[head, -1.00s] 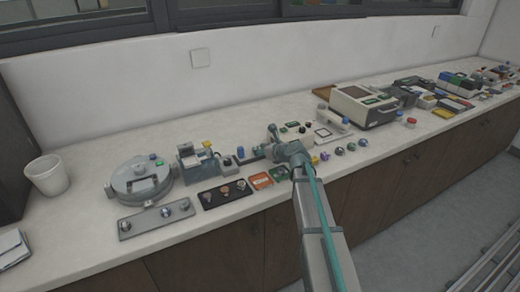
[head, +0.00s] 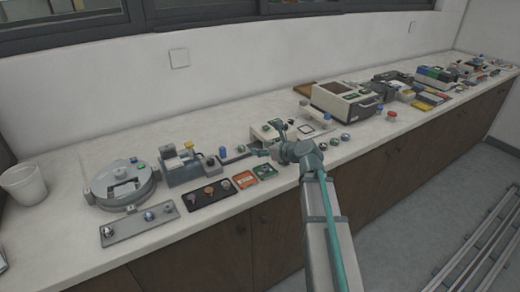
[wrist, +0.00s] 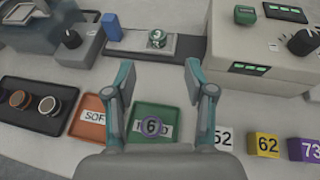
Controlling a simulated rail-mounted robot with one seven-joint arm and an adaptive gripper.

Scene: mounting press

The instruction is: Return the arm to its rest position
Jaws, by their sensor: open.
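My gripper (wrist: 158,85) is open and empty in the wrist view, with its two fingers spread over the counter. In the head view my gripper (head: 270,142) is above the bench, in front of the mounting press (head: 275,130). Below it in the wrist view lie a green tray (wrist: 173,115) with a round piece marked 6 (wrist: 151,127) and an orange tray (wrist: 90,115). A round piece marked 3 (wrist: 157,39) sits on a metal plate ahead of the fingers. The fingers touch nothing that I can see.
A black tray (wrist: 12,122) with round samples is at the left. Numbered blocks, white (wrist: 222,137), yellow (wrist: 267,144) and purple (wrist: 307,148), stand at the right. A round grey machine (head: 121,184) and white bin (head: 24,183) are at the counter's left. The counter behind is partly clear.

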